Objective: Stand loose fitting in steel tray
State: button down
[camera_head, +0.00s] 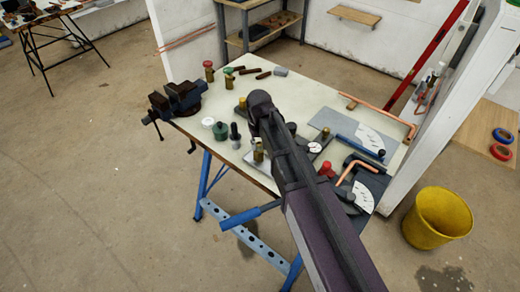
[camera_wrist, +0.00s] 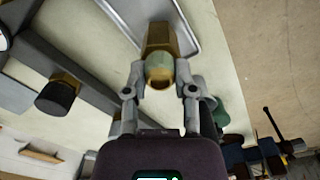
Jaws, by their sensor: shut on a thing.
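My gripper (camera_wrist: 160,80) is shut on a brass fitting (camera_wrist: 158,48) with a greenish rounded end toward the camera. The steel tray (camera_wrist: 184,14) lies beyond the fitting in the wrist view, and the fitting overlaps its near corner there. In the head view a small brass piece (camera_head: 258,155) shows just below my arm's end, over the tray (camera_head: 247,160) at the table's near edge; it looks like the held fitting. My fingers are mostly hidden by the arm there. I cannot tell whether the fitting touches the tray.
A black-capped brass piece (camera_wrist: 57,95) stands close beside my gripper. A green-topped round piece (camera_head: 220,130) and a black one (camera_head: 235,132) stand left of the tray. A vise (camera_head: 178,98) is at the left edge. Pipes and plates crowd the right; a yellow bucket (camera_head: 437,217) is on the floor.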

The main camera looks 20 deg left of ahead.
jog(key=shift+f, duration=0.45)
